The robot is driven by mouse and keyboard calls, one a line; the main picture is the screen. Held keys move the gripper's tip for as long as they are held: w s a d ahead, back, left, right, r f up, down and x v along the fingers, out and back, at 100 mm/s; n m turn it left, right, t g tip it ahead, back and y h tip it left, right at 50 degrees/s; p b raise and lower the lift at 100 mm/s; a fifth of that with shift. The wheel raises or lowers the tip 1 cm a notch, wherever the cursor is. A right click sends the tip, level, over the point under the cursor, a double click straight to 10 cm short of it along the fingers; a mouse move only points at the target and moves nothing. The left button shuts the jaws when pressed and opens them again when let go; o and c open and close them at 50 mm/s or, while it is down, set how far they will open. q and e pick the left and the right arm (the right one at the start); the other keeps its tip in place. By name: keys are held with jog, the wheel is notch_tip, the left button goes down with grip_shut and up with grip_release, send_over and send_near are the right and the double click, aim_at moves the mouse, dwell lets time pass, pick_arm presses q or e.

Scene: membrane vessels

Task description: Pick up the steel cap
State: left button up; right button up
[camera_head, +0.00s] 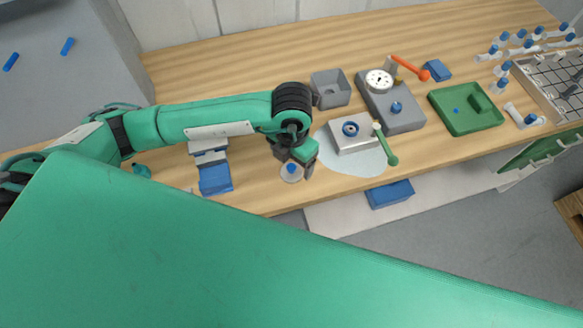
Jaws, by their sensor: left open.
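A small round pale-grey piece with a blue top, which looks like the steel cap (291,174), lies on the wooden bench near its front edge. My left gripper (296,162) is open above it, with its fingers apart on either side of the piece. Whether the fingers touch it cannot be told, and the gripper hides part of it. A silvery block (347,139) with a round ringed part with a blue centre (350,128) stands to the right on a pale-blue mat. My right gripper is not in view.
A green-handled tool (386,147) lies beside the silvery block. Behind are a grey open box (331,90) and a grey unit with a dial (379,82). A green tray (461,114) and a rack (556,83) stand to the right. A blue box (215,180) sits left of my gripper.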

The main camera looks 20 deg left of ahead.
aim_at(292, 166)
pick_arm(q)
jog(key=f, duration=0.1)
jog(key=f+p, duration=0.1)
jog(key=f, duration=0.1)
jog(key=f+p, duration=0.1)
jog(key=f, duration=0.1)
jog(key=shift+w+a+f, duration=0.15)
jog(key=shift+w, duration=0.25)
jog(key=shift+f, duration=0.25)
jog(key=c, duration=1.2)
jog(key=shift+o, duration=0.2)
jog(key=shift+r, duration=0.1)
